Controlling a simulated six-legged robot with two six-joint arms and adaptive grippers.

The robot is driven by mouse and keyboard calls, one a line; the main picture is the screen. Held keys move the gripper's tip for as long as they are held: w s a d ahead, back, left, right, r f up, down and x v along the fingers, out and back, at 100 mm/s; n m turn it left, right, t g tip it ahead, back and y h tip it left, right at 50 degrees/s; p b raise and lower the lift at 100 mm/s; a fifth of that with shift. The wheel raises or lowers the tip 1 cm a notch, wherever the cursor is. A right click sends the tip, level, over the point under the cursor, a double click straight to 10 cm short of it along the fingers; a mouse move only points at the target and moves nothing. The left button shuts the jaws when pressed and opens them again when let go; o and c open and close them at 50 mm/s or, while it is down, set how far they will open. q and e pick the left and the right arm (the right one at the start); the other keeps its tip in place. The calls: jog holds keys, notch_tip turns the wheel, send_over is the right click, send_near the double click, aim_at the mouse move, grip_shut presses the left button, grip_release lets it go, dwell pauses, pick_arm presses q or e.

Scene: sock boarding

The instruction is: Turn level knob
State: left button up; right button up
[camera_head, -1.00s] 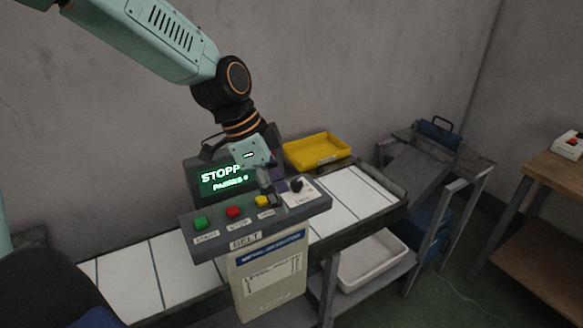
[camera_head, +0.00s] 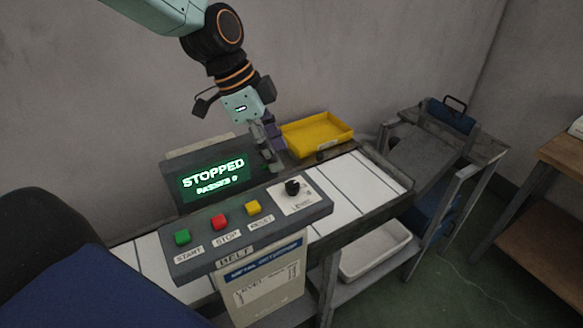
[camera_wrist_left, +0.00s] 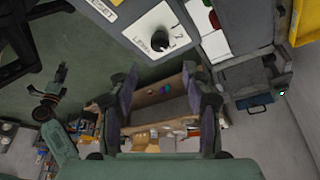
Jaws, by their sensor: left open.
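The black level knob (camera_head: 292,187) sits on a white plate at the right end of the grey control panel (camera_head: 196,264). In the left wrist view the knob (camera_wrist_left: 158,41) shows above and between the finger lines, apart from them. My left gripper (camera_head: 273,163) is open and empty, just behind and left of the knob in the head view, above the panel's back edge. Its fingers (camera_wrist_left: 160,92) are spread wide in the wrist view. What looks like my right gripper (camera_wrist_left: 60,76) shows small at the left of the wrist view; its jaws are unclear.
A green START button (camera_head: 183,237), a red STOP button (camera_head: 219,223) and a yellow RESET button (camera_head: 253,208) line the panel. The display (camera_head: 214,176) reads STOPPED. A yellow tray (camera_head: 316,133) stands behind the white-slatted belt (camera_head: 345,190).

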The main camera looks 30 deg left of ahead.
aim_at(292, 184)
pick_arm(q)
jog(key=b+x, duration=0.1)
jog(key=x, duration=0.5)
jog(key=shift+s+d+f, duration=0.1)
jog(key=shift+d+f, duration=0.1)
jog(key=shift+f, duration=0.15)
jog(key=shift+d+f, duration=0.1)
jog(key=shift+f, duration=0.2)
jog(key=shift+a+f, duration=0.25)
jog(key=shift+a, duration=0.05)
jog(key=shift+d+r, duration=0.1)
jog(key=shift+d, duration=0.25)
jog(key=c, duration=0.4)
jog(key=shift+a, duration=0.15)
grip_shut()
